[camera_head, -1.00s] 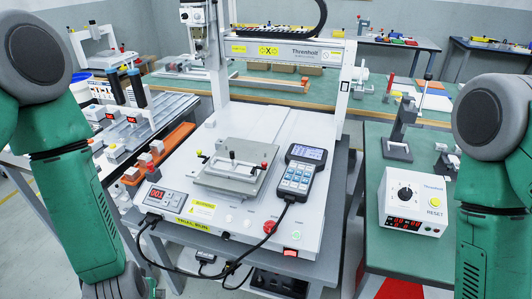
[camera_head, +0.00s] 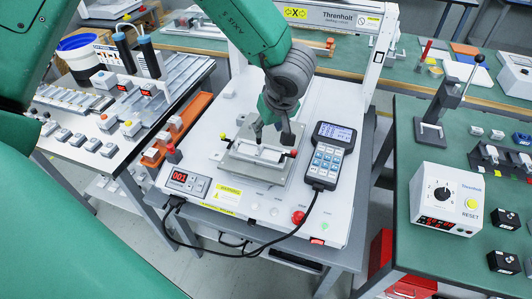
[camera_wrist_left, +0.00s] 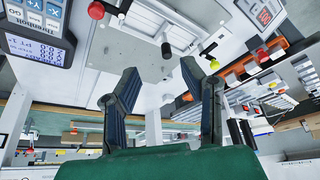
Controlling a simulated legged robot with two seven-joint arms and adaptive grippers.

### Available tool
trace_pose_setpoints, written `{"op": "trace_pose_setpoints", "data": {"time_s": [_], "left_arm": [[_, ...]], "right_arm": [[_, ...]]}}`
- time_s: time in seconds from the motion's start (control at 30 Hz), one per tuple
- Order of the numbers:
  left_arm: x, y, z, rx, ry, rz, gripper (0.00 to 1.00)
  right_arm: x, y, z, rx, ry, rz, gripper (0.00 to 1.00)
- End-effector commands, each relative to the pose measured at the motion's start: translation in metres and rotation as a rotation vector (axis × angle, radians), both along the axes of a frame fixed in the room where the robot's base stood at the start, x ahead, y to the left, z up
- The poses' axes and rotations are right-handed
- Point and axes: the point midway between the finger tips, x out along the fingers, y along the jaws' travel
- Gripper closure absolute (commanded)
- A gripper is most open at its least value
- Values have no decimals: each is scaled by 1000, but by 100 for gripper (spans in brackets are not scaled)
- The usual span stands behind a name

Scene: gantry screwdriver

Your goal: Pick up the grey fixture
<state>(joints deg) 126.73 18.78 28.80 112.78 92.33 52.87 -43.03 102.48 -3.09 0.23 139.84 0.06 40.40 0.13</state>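The grey fixture (camera_head: 250,170) is a flat plate with a pale block, a red-knobbed clamp and a yellow-tipped pin on it. It lies on the white bed of the gantry machine (camera_head: 230,112). My left gripper (camera_head: 272,138) is above the fixture's far part, pointing down, and hides some of it. In the left wrist view, the gripper's fingers (camera_wrist_left: 160,68) are spread with nothing between them, and the fixture plate (camera_wrist_left: 125,48) shows beyond the fingertips. I cannot tell whether a finger touches it. My right gripper is not in view.
A handheld keypad (camera_head: 328,155) stands close to the fixture's right, its cable running in front. An orange rail (camera_head: 180,130) lies to the left. The gantry post (camera_head: 384,45) rises at the right. A white control box (camera_head: 445,198) sits on the green bench.

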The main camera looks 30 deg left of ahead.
Motion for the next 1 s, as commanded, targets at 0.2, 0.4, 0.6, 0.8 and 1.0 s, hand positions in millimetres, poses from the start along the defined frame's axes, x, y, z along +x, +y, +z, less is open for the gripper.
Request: {"op": "trace_pose_setpoints", "data": {"time_s": [0.2,0.4,0.6,0.8,1.0], "left_arm": [[5,16,-28,-7,0,4,63],[9,17,-36,-3,-1,3,63],[18,27,-60,4,1,1,63],[22,35,-73,-1,-3,1,63],[21,38,-73,-3,-2,2,84]], "right_arm": [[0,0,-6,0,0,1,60],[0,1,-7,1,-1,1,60],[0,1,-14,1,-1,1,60],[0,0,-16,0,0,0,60],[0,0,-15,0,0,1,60]]}}
